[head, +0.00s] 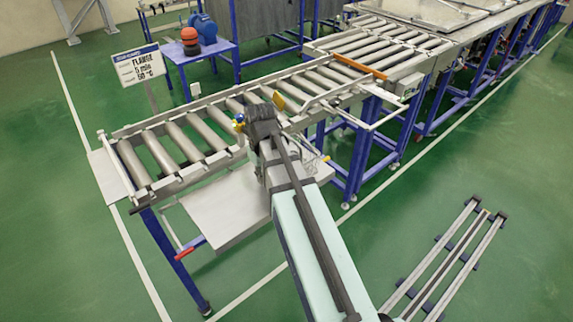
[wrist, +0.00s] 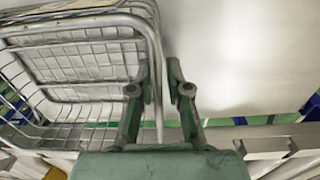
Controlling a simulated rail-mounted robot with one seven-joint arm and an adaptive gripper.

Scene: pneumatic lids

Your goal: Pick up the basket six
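Wire baskets (wrist: 85,62), nested or stacked so several rims show, fill the left of the wrist view. I cannot read any number, so I cannot tell which is basket six. My gripper (wrist: 158,68) has its two green-and-grey fingers apart, one on each side of the baskets' right-hand rim wires. A gap shows between the wires and the right finger; contact on the left is unclear. In the head view, my gripper is hidden by my arm at the near side of the roller conveyor, and only a few thin wires show beside it.
The roller conveyor (head: 162,152) runs from front left to back right. A pale shelf (head: 222,212) lies below its near side. A blue table (head: 203,52) with a sign (head: 140,67) stands behind. Open green floor lies at right, with a rail frame (head: 452,258) on it.

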